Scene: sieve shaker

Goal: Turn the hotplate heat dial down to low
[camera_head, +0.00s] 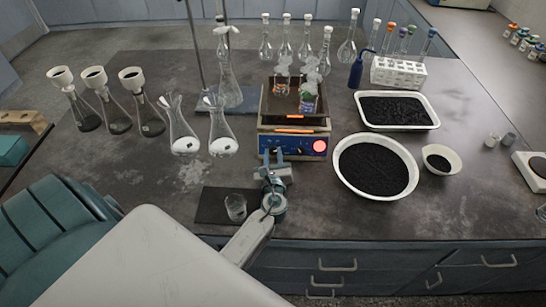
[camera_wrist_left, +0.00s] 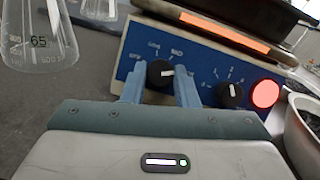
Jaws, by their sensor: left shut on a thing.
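The hotplate (camera_head: 262,144) stands on the bench with its blue control panel facing me. In the left wrist view the panel (camera_wrist_left: 210,65) carries two black dials. The left dial (camera_wrist_left: 160,73), taken as the heat dial, has small blurred labels around it; its white mark points to the right. My left gripper (camera_head: 273,156) is shut on this dial, with one blue finger on each side in the left wrist view (camera_wrist_left: 160,90). The right dial (camera_wrist_left: 230,95), with numbers around it, is free. My right gripper is not in view.
A red lamp (camera_wrist_left: 265,94) glows right of the dials. A flask (camera_wrist_left: 38,35) stands left of the hotplate. A bowl of black grains (camera_head: 375,167) stands close on the right. A small beaker (camera_head: 235,207) sits on a dark mat below my left arm.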

